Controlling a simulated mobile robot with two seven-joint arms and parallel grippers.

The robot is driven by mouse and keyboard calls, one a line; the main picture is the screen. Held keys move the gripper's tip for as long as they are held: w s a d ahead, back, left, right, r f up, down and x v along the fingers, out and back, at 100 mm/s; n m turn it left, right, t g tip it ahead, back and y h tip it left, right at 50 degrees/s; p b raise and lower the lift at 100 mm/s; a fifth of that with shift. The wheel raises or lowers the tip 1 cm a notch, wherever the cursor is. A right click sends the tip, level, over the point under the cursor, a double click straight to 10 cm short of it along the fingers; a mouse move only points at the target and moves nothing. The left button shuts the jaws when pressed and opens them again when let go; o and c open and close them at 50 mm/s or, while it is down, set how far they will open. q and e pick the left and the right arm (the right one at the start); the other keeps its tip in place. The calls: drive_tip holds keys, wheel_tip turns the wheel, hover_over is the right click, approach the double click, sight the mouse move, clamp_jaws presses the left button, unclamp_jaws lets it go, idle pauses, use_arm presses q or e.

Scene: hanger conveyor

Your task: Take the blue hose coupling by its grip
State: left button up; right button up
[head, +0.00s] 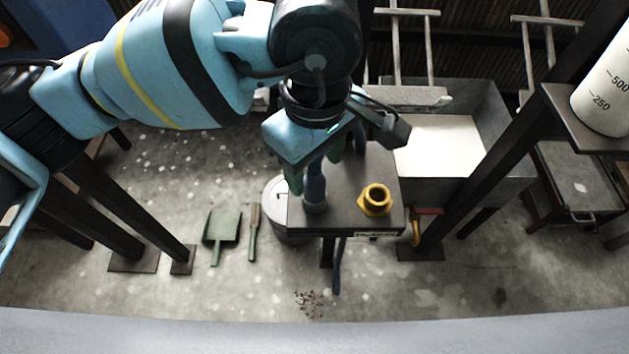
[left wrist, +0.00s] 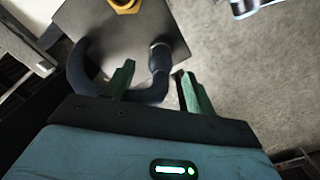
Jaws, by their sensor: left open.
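The blue hose coupling (head: 314,196) stands on the small dark table (head: 345,215), close to its front left corner. In the left wrist view it shows as a dark blue piece (left wrist: 159,60) with a light metal end, joined to a curved blue hose (left wrist: 84,75). My left gripper (head: 316,172) is open above the table, with its green fingers on either side of the coupling. In the left wrist view the open fingers (left wrist: 155,68) flank the coupling. I cannot tell if they touch it. My right gripper is in neither view.
A yellow fitting (head: 376,200) stands on the table right of the coupling. A grey basin (head: 470,185) lies to the right, with a dark slanting post (head: 490,150) beside it. A green dustpan (head: 221,227) and a brush (head: 254,230) lie on the floor at left.

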sight(314, 183)
use_arm(q)
drive_tip(key=shift+f, duration=2.6)
drive_tip(key=c, duration=1)
drive_tip(key=shift+r, duration=0.1)
drive_tip(key=shift+r, duration=0.45)
drive_tip(key=r, duration=0.2)
drive_tip(key=shift+s+a+r, duration=0.3)
drive_tip(key=s+a, duration=0.3)
drive_tip(key=s, duration=0.1)
drive_tip(key=s+a+r, duration=0.1)
drive_tip(key=s+a, duration=0.2)
drive_tip(key=s, duration=0.1)
drive_tip(key=s+a, duration=0.3)
drive_tip(key=s, duration=0.1)
drive_tip(key=shift+a+r+b, duration=0.15)
drive_tip(key=shift+r+b, duration=0.05)
drive_tip(key=shift+b, duration=0.15)
